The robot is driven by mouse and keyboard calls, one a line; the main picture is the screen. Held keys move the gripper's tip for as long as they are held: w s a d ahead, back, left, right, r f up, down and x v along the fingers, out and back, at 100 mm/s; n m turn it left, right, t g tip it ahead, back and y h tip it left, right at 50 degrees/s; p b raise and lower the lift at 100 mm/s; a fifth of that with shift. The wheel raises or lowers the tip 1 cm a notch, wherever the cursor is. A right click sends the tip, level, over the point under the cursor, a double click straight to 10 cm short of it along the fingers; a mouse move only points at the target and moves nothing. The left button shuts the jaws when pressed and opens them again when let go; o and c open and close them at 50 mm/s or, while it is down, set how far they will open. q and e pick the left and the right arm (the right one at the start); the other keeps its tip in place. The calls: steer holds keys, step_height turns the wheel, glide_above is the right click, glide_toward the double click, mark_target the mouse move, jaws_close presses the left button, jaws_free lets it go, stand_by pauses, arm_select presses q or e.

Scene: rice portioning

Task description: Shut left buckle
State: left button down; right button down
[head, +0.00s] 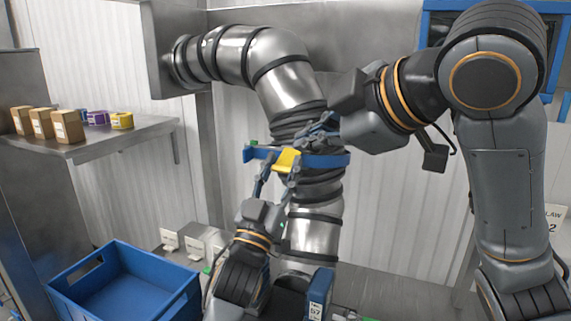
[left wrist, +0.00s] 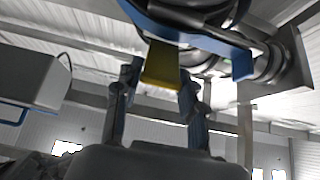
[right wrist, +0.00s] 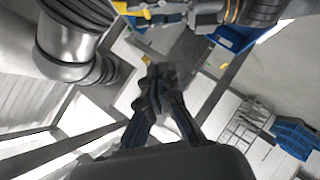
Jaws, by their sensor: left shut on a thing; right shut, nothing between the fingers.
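A blue clamp band (head: 330,160) sits around the steel pipe, with a yellow buckle (head: 288,160) on its front. My left gripper (head: 280,172) reaches up from below, its fingers on either side of the yellow buckle. In the left wrist view the yellow buckle (left wrist: 162,66) lies between the fingertips (left wrist: 158,85), under the blue band (left wrist: 185,35). My right gripper (head: 322,128) is beside the pipe, just above the band. In the right wrist view its fingertips (right wrist: 160,78) are together and empty. Whether the buckle is latched cannot be told.
The bent steel pipe (head: 282,75) fills the middle. A blue crate (head: 125,285) stands at lower left. A metal shelf (head: 120,135) at left bears several cardboard boxes (head: 45,122), a purple thing and a yellow thing (head: 122,121). A corrugated wall is behind.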

arm_select(q)
steer(key=shift+r, duration=0.2)
arm_select(e)
steer(key=w+m, duration=0.1)
steer(key=w, duration=0.1)
arm_select(q)
steer(key=shift+a, duration=0.1)
arm_select(e)
steer(key=h, duration=0.1)
glide_toward(276, 168)
steer(key=s+a+x, duration=0.1)
steer(key=x, duration=0.4)
steer(key=shift+w+d+f+t, duration=0.3)
steer(key=shift+w+f, duration=0.05)
steer(key=shift+w, duration=0.35)
